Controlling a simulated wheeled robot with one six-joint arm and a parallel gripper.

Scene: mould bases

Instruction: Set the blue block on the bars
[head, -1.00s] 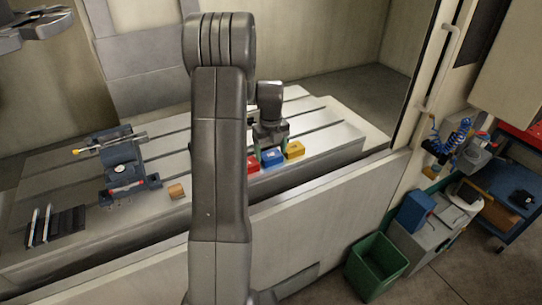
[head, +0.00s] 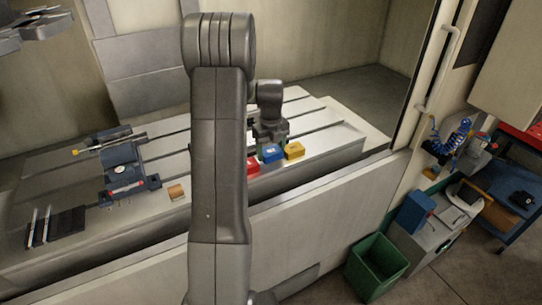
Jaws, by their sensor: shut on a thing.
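The block seems slightly raised; the gap beneath is too small to tell. My arm hides part of the table and the left side of the red block.
A dark vise (head: 125,170) stands on the left half of the table, with a yellow-tipped rod (head: 105,145) across its top. A green bin (head: 377,262) stands on the floor outside.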

